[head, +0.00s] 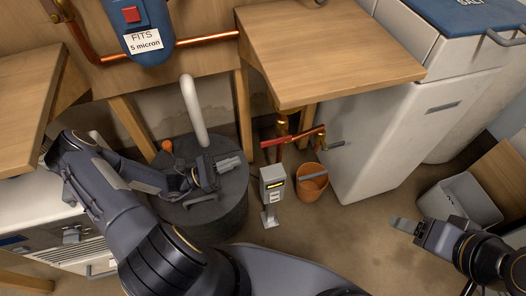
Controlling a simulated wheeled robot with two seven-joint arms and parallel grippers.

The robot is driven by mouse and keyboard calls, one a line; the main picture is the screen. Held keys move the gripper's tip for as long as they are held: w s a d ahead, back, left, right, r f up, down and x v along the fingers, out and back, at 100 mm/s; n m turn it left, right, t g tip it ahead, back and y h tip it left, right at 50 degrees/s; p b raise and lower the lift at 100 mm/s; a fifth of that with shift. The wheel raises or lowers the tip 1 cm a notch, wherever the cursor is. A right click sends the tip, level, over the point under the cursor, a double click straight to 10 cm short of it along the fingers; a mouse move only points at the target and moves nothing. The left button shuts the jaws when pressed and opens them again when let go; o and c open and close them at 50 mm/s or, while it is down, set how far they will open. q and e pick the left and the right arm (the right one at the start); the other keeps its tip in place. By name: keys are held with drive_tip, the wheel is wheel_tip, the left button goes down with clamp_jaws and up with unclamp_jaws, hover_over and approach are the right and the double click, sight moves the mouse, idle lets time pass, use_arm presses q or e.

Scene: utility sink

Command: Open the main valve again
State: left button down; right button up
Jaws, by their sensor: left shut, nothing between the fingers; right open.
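A red lever handle (275,143) sits on copper and brass pipework (300,136) under the wooden counter, near the middle of the view. The lever lies roughly level, pointing left. I cannot tell for certain that this is the main valve. My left gripper (233,163) is shut and empty above a dark grey round tub, to the left of the lever and apart from it. My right gripper (397,224) is open and empty at the lower right, over the floor, far from the pipework.
A grey meter (272,184) on a stand and an orange bucket (312,187) stand below the pipework. The dark tub (212,215) has a white pipe (194,110) rising from it. A wooden counter (325,45) overhangs. A white cabinet (375,140) and grey bin (462,203) stand right.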

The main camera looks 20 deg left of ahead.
use_arm(q)
drive_tip(key=b+x, duration=0.2)
drive_tip(key=x, duration=0.8)
idle(0.4)
